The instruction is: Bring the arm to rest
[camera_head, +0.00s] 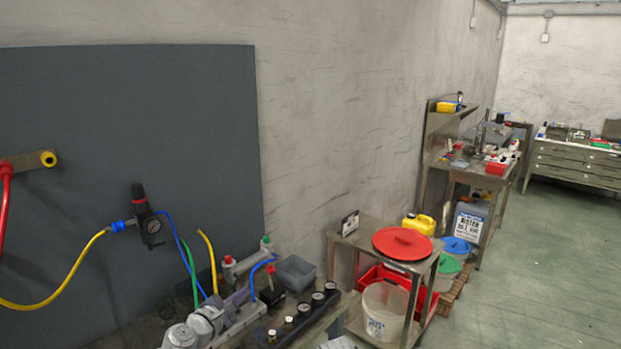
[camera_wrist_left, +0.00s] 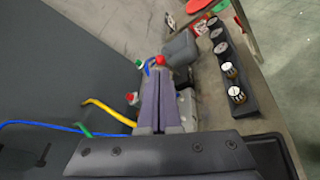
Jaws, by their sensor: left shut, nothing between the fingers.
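My left gripper (camera_head: 240,296) is low in the head view, above the bench with the pneumatic fittings. In the left wrist view its two purple-grey fingers (camera_wrist_left: 158,75) lie side by side, shut, with nothing between them. Part of the bench behind the fingers is hidden. My right gripper is in neither view.
A dark panel (camera_head: 130,130) bears a black regulator (camera_head: 146,215) with coloured hoses close to the left gripper. The green floor (camera_head: 540,270) is open at the far right.

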